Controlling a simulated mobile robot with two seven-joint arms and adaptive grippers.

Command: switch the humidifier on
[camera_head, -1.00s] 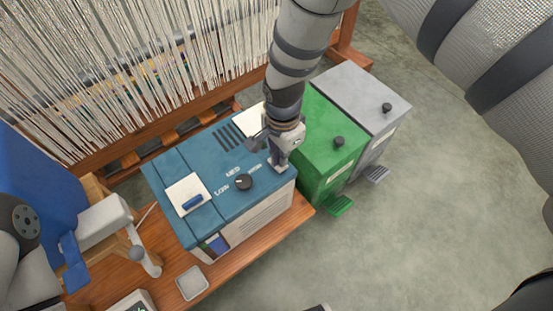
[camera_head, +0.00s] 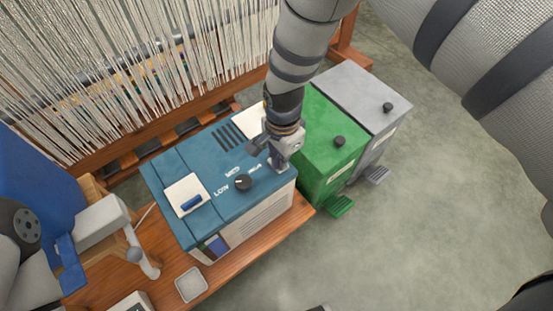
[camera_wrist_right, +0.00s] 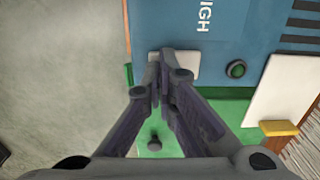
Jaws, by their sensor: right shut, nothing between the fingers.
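The humidifier appears to be the blue-topped box (camera_head: 222,205) with a pale front. It has a black dial (camera_head: 243,182) with LOW and MED lettering beside it; HIGH is partly covered. A blue rocker switch (camera_head: 191,202) sits on a white plate at its left. My right gripper (camera_head: 278,165) is shut and empty at the box's right end. In the right wrist view its closed fingertips (camera_wrist_right: 160,58) are over a pale plate (camera_wrist_right: 184,66). A round green button (camera_wrist_right: 236,69) lies beside that plate. Contact cannot be told. My left gripper is out of view.
A green bin (camera_head: 325,150) and a grey bin (camera_head: 365,95), both with pedals, stand right of the box. The box rests on a wooden bench (camera_head: 262,240) with a small tray (camera_head: 191,285). A threaded loom (camera_head: 130,75) stands behind.

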